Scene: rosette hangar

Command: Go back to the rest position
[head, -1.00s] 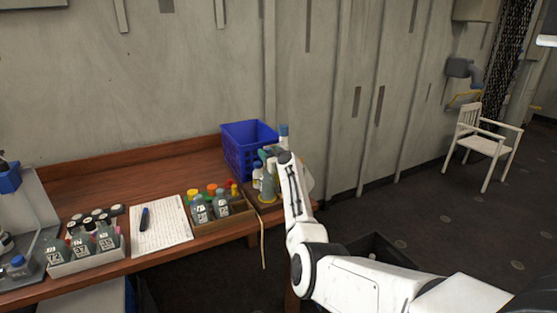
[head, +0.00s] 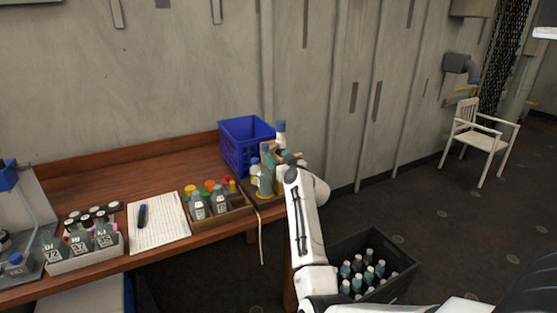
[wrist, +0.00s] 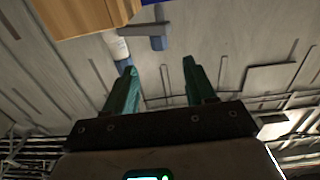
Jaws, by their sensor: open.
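My gripper (wrist: 162,68) is open in the wrist view, with its two teal fingers apart and nothing between them. In the head view my arm rises from the bottom and its wrist is at the right end of the wooden bench (head: 165,170); the fingers are mostly hidden there. A white bottle with a blue cap (wrist: 119,48) shows beyond the left finger in the wrist view, near a wooden block-like thing (wrist: 85,15). A blue-capped bottle (head: 280,133) stands just behind my wrist in the head view.
A blue basket (head: 240,150) stands at the wall. A wooden tray of bottles (head: 235,213), a written sheet (head: 158,232) and a white rack (head: 88,260) lie along the bench. A dark crate (head: 400,283) with several bottles is on the floor. A white chair (head: 475,140) stands far right.

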